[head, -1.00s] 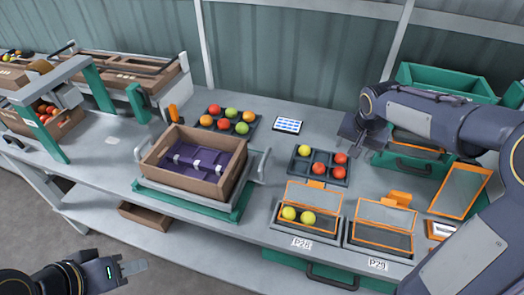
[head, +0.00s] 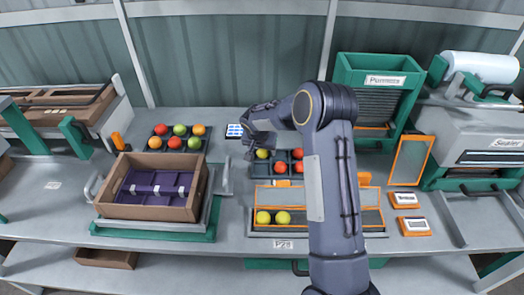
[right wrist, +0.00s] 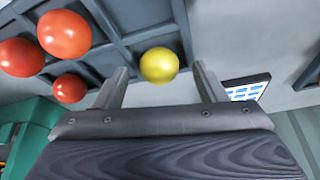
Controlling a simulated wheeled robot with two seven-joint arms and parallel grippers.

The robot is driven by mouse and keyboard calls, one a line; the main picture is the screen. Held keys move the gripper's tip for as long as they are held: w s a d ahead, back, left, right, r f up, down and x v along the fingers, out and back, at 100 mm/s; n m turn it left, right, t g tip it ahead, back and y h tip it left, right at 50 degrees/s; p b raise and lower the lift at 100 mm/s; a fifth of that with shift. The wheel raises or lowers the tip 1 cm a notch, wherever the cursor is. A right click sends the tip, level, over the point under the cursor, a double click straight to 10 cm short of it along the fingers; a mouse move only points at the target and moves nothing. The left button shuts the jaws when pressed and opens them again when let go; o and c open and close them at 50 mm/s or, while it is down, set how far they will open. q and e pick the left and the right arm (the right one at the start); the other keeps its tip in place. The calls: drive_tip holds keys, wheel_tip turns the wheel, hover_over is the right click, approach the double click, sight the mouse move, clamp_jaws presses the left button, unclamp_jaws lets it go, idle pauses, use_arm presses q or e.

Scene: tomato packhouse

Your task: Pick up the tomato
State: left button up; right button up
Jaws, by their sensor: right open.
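A dark sectioned tray (right wrist: 110,22) holds a yellow tomato (right wrist: 159,65) and three red tomatoes (right wrist: 64,33). In the head view the yellow tomato (head: 262,154) is in the tray's back left, with the red ones (head: 297,153) beside and in front of it. My right gripper (head: 252,150) is over the tray's left end. In the right wrist view its jaws (right wrist: 161,72) are open, and the yellow tomato appears between the two fingers, with a gap on each side. I cannot tell how deep the fingertips are. My left gripper is not in view.
Another tray (head: 158,136) of mixed tomatoes stands to the left, behind a cardboard crate (head: 120,208) with a purple insert. A label card (head: 234,131) lies close to the gripper. An orange-framed bin (head: 258,228) with yellow tomatoes is in front. A green Punnets dispenser (head: 355,70) stands behind right.

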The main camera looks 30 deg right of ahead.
drive_tip(key=shift+f, duration=0.2)
drive_tip(key=c, duration=0.8)
drive_tip(key=shift+r, duration=0.15)
